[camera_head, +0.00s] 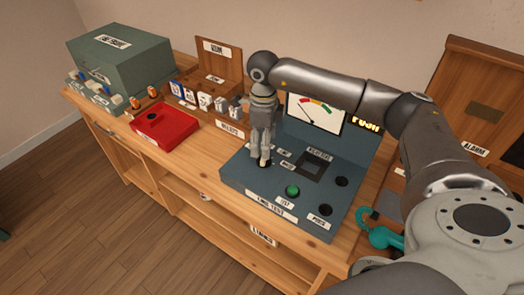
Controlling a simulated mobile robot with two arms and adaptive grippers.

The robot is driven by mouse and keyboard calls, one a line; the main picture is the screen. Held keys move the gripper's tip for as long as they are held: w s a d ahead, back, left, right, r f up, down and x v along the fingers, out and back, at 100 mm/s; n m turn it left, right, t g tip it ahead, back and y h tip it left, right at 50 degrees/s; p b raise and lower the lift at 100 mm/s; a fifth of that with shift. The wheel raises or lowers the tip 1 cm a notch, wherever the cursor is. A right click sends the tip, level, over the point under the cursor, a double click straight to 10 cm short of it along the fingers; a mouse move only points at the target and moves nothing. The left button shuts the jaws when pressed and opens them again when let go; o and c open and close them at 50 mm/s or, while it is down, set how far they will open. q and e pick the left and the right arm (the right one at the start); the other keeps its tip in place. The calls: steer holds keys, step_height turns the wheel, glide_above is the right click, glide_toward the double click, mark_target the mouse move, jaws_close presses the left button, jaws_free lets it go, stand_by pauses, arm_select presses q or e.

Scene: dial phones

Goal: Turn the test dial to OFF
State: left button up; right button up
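The teal test set (240,180) stands on the wooden bench, with a sloped top and an upright meter panel. My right gripper (260,161) points down at the left part of its top. A small dark knob (266,163), which appears to be the test dial, shows at the fingertips. The fingers are close together and hide most of the knob, so its pointer and any grip on it cannot be made out. Small white labels (285,153) lie to its right, too small to read surely. My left gripper is not in view.
A green button (292,191) and black knobs (341,182) share the test set's top. A meter (316,112) stands behind. A red tray (165,127), a wooden rack (219,62) and a grey-green box (120,55) are to the left. A teal handset (377,234) is at the right.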

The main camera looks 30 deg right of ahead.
step_height(320, 180, down, 3)
steer(key=shift+w+f, duration=0.15)
steer(key=shift+f, duration=0.05)
steer(key=shift+f+p, duration=0.4)
steer(key=shift+f, duration=0.9)
steer(key=shift+c, duration=1.6)
steer(key=c, duration=0.7)
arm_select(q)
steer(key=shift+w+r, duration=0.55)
